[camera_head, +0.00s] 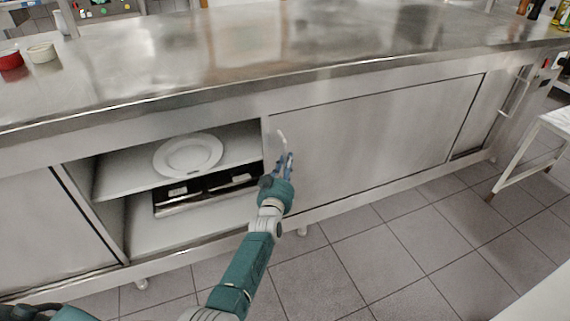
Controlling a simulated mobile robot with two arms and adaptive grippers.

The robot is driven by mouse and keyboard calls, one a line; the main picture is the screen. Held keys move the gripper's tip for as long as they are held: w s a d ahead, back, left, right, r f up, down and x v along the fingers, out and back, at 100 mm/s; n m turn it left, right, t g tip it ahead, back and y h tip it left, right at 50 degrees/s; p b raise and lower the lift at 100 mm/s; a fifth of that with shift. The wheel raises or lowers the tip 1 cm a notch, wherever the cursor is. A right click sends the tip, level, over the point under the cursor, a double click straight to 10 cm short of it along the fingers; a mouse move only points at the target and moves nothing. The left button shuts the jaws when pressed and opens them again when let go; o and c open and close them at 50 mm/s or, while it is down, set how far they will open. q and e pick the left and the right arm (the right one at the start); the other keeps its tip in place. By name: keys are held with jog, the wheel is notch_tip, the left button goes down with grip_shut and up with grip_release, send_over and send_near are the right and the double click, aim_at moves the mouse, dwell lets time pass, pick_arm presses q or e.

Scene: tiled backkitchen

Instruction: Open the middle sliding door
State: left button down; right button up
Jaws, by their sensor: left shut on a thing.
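The middle sliding door (375,135) is a flat steel panel on the front of the long metal counter. Its left edge stands to the right of an open gap in the cabinet. A light, slim handle (281,136) sits near that left edge. My left gripper (285,160) is at the handle, shut on it; the fingers hide its lower part. My right gripper is not in view.
Inside the gap, a white plate (188,155) rests on the upper shelf and dark trays (205,188) lie below. Another panel (45,235) is at left. A white table (553,122) stands at right. Tiled floor (400,250) in front is clear.

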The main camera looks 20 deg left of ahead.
pick_arm(q)
jog(key=shift+w+d, duration=0.25)
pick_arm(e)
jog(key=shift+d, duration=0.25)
pick_arm(q)
jog(key=c, duration=1.7)
grip_release()
jog(key=shift+c, duration=0.2)
jog(key=shift+s, duration=0.15)
jog(key=s+d, duration=0.1)
jog(key=s, duration=1)
jog(key=shift+s+d, duration=0.35)
